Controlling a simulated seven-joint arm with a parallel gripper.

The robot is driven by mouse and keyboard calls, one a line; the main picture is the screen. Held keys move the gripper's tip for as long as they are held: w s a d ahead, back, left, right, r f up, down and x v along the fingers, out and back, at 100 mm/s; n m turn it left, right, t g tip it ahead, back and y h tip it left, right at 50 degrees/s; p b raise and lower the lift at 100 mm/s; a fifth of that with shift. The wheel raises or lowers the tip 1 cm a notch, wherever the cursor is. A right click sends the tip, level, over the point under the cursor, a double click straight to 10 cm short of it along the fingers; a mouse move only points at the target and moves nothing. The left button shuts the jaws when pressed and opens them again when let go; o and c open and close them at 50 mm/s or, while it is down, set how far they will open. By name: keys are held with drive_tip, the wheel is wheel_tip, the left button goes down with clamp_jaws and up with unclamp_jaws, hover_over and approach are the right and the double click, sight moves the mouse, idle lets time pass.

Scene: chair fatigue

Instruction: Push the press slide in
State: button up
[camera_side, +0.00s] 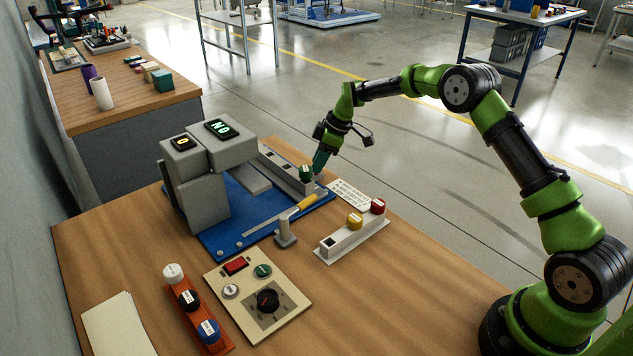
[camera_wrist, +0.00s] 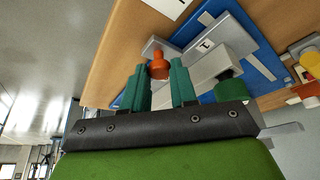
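The grey press (camera_side: 208,150) stands on a blue base plate (camera_side: 215,243), with lit displays on its head. A grey rail-like block (camera_side: 285,170) lies on the plate's right side; a green knob (camera_side: 306,173) is at its near end. I cannot tell for certain which grey part is the slide. My gripper (camera_side: 320,160) is low at this end, pointing down. In the wrist view, an orange knob (camera_wrist: 158,68) on a grey block shows in the gap between my teal fingertips (camera_wrist: 159,80). The fingers are apart, and contact cannot be made out. The green knob (camera_wrist: 228,90) is right of them.
A yellow-handled lever (camera_side: 306,202) on a grey post stands near the plate's front. A grey block with yellow and red knobs (camera_side: 353,238) lies to its right. A control panel (camera_side: 258,292), an orange rack (camera_side: 198,315) and paper (camera_side: 118,328) occupy the table front.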

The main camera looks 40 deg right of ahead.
clamp_jaws()
drive_tip(key=shift+a, duration=0.1)
drive_tip(key=a, duration=1.4)
drive_tip(key=shift+a, duration=0.3)
drive_tip(key=shift+o, duration=2)
unclamp_jaws()
drive_tip(key=shift+o, duration=1)
drive_tip(key=shift+d, duration=0.1)
drive_tip(key=shift+d+r, duration=0.1)
drive_tip(key=shift+r, duration=0.05)
drive_tip(key=v, duration=1.6)
drive_tip(key=shift+r, duration=0.25)
